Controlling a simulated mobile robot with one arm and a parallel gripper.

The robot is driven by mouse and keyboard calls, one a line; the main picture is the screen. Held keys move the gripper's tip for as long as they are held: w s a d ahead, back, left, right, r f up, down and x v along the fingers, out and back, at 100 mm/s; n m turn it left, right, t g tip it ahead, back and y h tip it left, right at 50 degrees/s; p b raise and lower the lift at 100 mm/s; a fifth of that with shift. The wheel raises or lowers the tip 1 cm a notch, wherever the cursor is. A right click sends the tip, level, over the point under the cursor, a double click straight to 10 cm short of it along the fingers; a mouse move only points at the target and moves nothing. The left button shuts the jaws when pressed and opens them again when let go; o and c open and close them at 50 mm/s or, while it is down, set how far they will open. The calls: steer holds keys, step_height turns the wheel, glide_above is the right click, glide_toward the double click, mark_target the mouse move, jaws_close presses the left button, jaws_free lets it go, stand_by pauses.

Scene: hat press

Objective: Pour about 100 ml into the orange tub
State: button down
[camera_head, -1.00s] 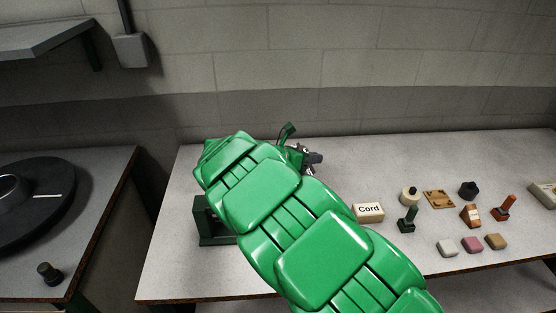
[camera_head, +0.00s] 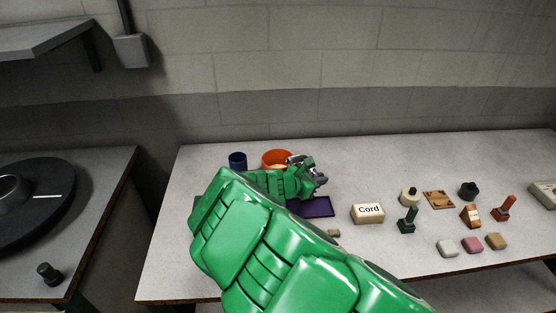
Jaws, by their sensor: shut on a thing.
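The orange tub (camera_head: 275,155) stands towards the back of the table, left of centre. Its front and right side are partly hidden by my arm. My gripper (camera_head: 318,179) is just right of the tub, above the table. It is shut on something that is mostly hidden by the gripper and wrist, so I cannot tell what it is. I cannot see any liquid or a stream.
A dark blue cup (camera_head: 237,159) stands left of the tub. A purple mat (camera_head: 317,208) lies in front of my gripper. To the right are a box marked "Cord" (camera_head: 368,213), a green stamp-like piece (camera_head: 407,220) and several small blocks.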

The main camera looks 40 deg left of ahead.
steer(key=shift+s+d+f+m+y, duration=0.15)
steer(key=shift+d+f+m+y, duration=0.35)
steer(key=shift+d+f+m, duration=0.35)
steer(key=shift+s+d+f+m+y, duration=0.1)
steer(key=shift+d+f+m+y, duration=0.15)
steer(key=shift+f+m, duration=0.15)
steer(key=shift+s+d+f+m+y, duration=0.1)
steer(key=shift+f+m+y, duration=0.15)
steer(key=shift+f, duration=0.25)
steer(key=shift+f+t, duration=0.1)
steer(key=shift+t, duration=0.2)
steer(key=shift+w, duration=0.1)
